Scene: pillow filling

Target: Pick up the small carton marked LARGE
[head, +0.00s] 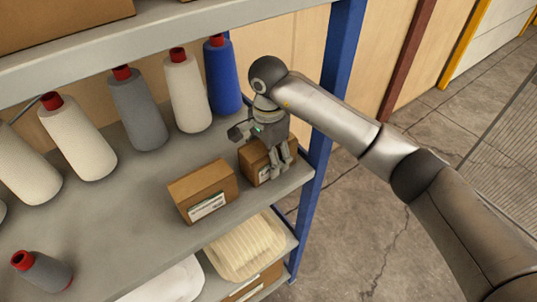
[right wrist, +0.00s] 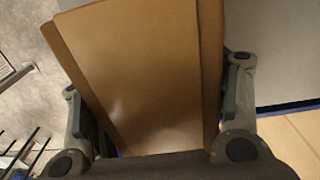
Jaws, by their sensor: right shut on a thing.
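Two small brown cartons are at the right end of the middle shelf. My right gripper (head: 276,168) is shut on the right carton (head: 252,162), near the shelf's end, with its fingers pointing down. In the right wrist view this carton (right wrist: 145,75) fills the space between the two fingers. I cannot tell whether it touches the shelf. The other carton (head: 203,191) sits just to its left with a white label facing front. The label print is too small to read, so I cannot tell which is marked LARGE. My left gripper is out of view.
Several yarn cones with red tops, such as the blue cone (head: 223,78), stand along the back of the shelf (head: 130,215). A grey cone (head: 42,270) lies at front left. A blue post (head: 328,110) rises close to my right gripper. A cream folded item (head: 245,246) lies below.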

